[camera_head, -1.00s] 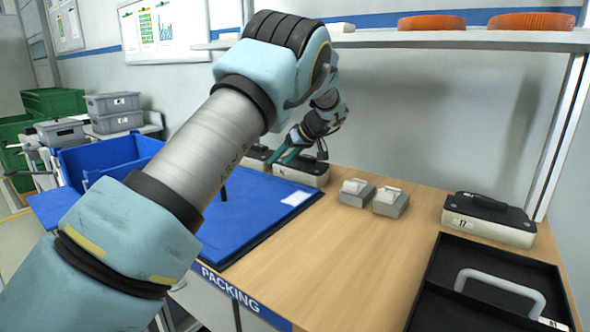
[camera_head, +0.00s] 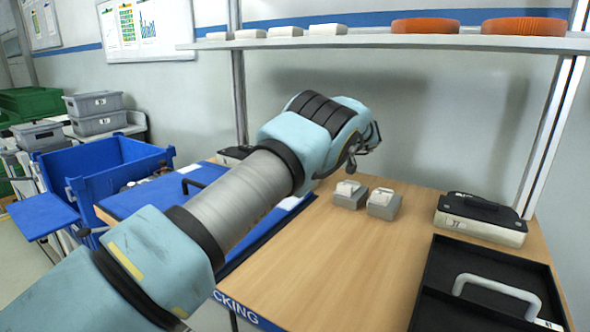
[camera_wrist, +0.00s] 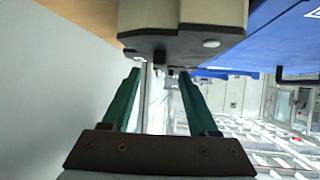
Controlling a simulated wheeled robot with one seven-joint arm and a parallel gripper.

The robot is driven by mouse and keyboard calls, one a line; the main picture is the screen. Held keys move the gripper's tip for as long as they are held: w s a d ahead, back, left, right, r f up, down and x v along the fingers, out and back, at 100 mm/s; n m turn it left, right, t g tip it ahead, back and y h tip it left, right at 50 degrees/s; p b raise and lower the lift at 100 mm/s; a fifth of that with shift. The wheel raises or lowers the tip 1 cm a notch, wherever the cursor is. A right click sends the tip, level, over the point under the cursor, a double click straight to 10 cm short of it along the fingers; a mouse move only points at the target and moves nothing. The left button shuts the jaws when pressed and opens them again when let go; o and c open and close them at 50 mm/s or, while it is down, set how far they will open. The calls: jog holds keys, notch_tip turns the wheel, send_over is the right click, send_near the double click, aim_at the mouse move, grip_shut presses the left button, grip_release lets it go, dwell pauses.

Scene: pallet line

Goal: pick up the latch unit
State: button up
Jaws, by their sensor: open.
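My gripper (camera_wrist: 158,74) shows in the wrist view with two green fingers apart and nothing between them. A pale case-like unit (camera_wrist: 185,14) with a dark lower face fills the top of that view, just beyond the fingertips. I cannot tell whether they touch. In the head view my own arm hides the gripper and the spot beyond it. Part of a dark-topped case (camera_head: 233,154) shows left of the arm. Two small grey blocks with white tops (camera_head: 350,195) (camera_head: 384,204) stand on the wooden bench. No readable label tells me which object is the latch unit.
A cream case with a black handle (camera_head: 482,218) and a black tray (camera_head: 440,312) with a grey handle are at the right. A shelf (camera_head: 400,42) with orange items spans the back. A blue bin (camera_head: 118,165) stands left. The bench (camera_head: 330,265) is clear in front.

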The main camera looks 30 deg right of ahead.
jog(key=p+x, duration=0.1)
jog(key=x, duration=0.3)
jog(key=shift+w+a+p, duration=0.1)
jog(key=shift+p, duration=0.2)
grip_shut()
jog(key=shift+a, duration=0.1)
dwell(1.0)
